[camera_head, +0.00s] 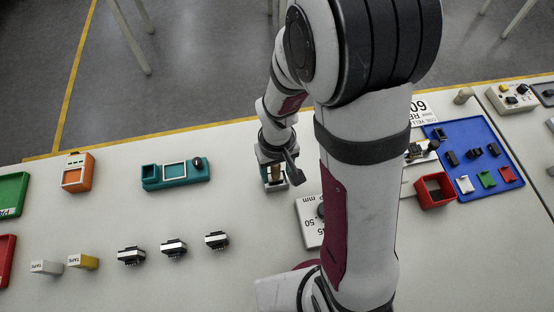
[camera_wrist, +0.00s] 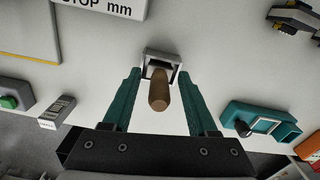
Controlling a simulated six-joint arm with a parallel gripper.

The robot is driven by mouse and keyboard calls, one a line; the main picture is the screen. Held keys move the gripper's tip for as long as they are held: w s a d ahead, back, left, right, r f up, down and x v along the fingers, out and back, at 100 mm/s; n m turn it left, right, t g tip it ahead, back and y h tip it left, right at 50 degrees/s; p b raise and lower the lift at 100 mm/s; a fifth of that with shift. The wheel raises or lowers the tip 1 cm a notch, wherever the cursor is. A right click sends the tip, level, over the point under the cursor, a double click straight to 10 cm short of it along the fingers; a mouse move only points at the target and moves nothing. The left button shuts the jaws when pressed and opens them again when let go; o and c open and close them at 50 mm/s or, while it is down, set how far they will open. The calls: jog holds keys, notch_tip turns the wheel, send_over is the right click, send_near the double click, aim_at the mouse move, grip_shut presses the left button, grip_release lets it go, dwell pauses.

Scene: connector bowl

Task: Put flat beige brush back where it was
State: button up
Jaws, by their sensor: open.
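A brown, round-ended handle (camera_wrist: 159,95), likely the brush's, stands up from a small grey square holder (camera_wrist: 151,55) in the wrist view. Any flat beige head or bristles are hidden. My gripper (camera_wrist: 159,74) is open, with one teal finger on each side of the handle and a gap visible on both sides. In the head view my gripper (camera_head: 275,176) is low over the table at the holder (camera_head: 276,186), left of my upper arm, and the handle shows only in part.
A teal device (camera_head: 175,172) and an orange device (camera_head: 77,173) stand to the left. A white block with printed numbers (camera_head: 308,216) is close on the right. A red bin (camera_head: 436,201) and a blue tray (camera_head: 507,172) lie further right. Several black parts stand nearer the front.

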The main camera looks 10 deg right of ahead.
notch_tip(320, 180, up, 11)
jog(key=s+r+m+y, duration=0.1)
jog(key=s+r+m, duration=0.1)
jog(key=s, duration=0.5)
jog(key=s+r+m, duration=0.3)
jog(key=s+m, duration=0.2)
jog(key=s, duration=0.3)
jog(key=shift+s+y, duration=0.2)
jog(key=shift+y, duration=0.2)
